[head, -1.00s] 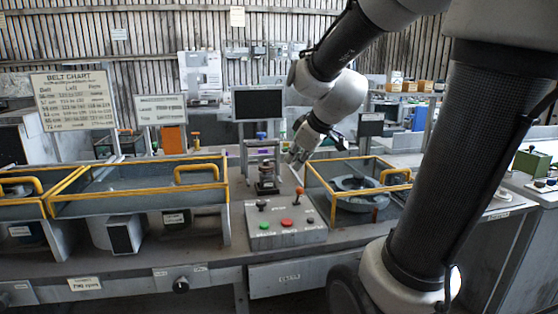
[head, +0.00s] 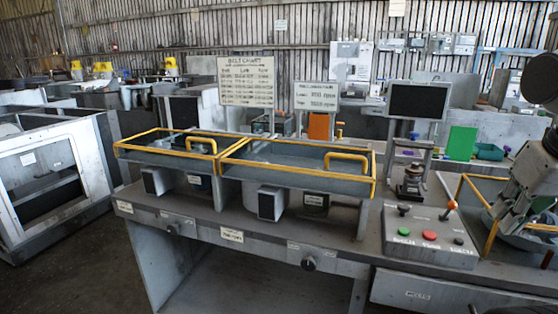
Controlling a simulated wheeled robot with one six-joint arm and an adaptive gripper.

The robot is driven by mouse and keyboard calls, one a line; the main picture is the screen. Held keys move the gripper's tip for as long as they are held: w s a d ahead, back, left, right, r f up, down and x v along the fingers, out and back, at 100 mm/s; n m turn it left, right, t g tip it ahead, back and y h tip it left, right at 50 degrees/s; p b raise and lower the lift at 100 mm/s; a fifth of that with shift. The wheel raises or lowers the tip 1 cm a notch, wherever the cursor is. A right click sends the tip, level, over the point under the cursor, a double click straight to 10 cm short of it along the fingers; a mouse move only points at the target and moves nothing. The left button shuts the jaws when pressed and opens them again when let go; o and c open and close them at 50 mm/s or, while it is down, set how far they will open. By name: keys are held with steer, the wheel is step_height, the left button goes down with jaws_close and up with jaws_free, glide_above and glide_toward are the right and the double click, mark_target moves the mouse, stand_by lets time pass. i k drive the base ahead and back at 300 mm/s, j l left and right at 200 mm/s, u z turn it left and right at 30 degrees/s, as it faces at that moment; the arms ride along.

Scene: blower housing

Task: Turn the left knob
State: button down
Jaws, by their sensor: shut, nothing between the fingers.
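Two dark round knobs sit on the front panel below the bench top. The left knob (head: 172,228) is small in view, near the bench's left end. The other knob (head: 308,263) is nearer and further right, under the yellow-framed guard. My gripper (head: 496,212) is at the right edge, over the bench beside the control box, shut and empty. It is far to the right of both knobs and touches neither. The exact setting of the left knob is too small to tell.
Yellow-railed guards (head: 300,172) cover the bench top above the knobs. A control box (head: 428,238) with buttons and an orange-tipped lever stands right of them. A grey open-fronted cabinet (head: 50,185) stands at left. The floor in front of the bench's left end is clear.

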mark_target(173, 228)
steer(key=u, duration=1.3)
steer(key=i+l+u, duration=0.2)
steer(key=i+u, duration=0.2)
steer(key=i, duration=0.25)
